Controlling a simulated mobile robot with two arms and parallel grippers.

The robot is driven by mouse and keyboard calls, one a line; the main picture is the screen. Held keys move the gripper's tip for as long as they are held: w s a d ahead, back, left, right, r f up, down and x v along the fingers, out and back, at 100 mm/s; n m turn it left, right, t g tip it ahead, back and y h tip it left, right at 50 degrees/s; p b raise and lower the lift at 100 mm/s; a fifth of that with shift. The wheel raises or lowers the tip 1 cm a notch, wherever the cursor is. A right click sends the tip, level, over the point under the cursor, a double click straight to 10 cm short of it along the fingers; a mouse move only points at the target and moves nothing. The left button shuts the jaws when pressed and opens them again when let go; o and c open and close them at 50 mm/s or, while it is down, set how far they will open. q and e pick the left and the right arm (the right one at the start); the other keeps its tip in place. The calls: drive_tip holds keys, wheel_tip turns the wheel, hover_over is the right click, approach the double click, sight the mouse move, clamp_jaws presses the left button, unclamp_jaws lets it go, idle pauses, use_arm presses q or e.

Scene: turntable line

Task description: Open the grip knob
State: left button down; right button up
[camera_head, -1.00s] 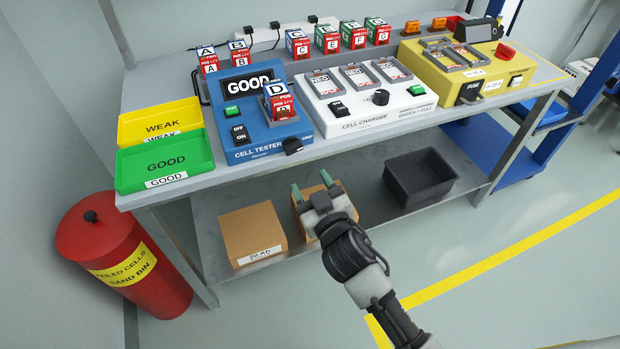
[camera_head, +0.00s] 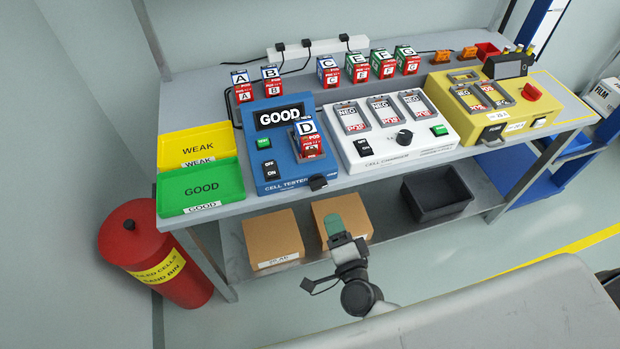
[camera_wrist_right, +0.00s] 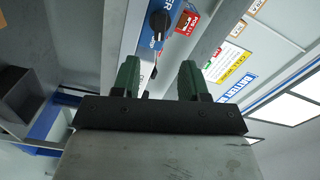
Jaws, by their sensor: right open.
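The black grip knob (camera_head: 318,182) sticks out at the front right corner of the blue cell tester (camera_head: 268,172). In the right wrist view the knob (camera_wrist_right: 158,20) shows beyond the fingertips, roughly in line with the gap between them. My right gripper (camera_head: 334,222) is in front of the bench and below the knob, apart from it. Its green fingers (camera_wrist_right: 158,75) are spread and empty. Cell D (camera_head: 310,142) stands in the tester's cradle, and the display reads GOOD. My left gripper is not in view.
The white cell charger (camera_head: 385,155) stands right of the tester, and the green GOOD tray (camera_head: 200,187) stands left. Cardboard boxes (camera_head: 272,236) and a dark bin (camera_head: 437,194) sit on the lower shelf. A red sand bin (camera_head: 152,250) stands at the left.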

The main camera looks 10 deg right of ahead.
sight(320, 188)
drive_tip(key=w, duration=1)
drive_tip(key=shift+w+a+p, duration=0.2)
drive_tip(key=shift+w+p, duration=0.1)
drive_tip(key=shift+p, duration=0.05)
clamp_jaws()
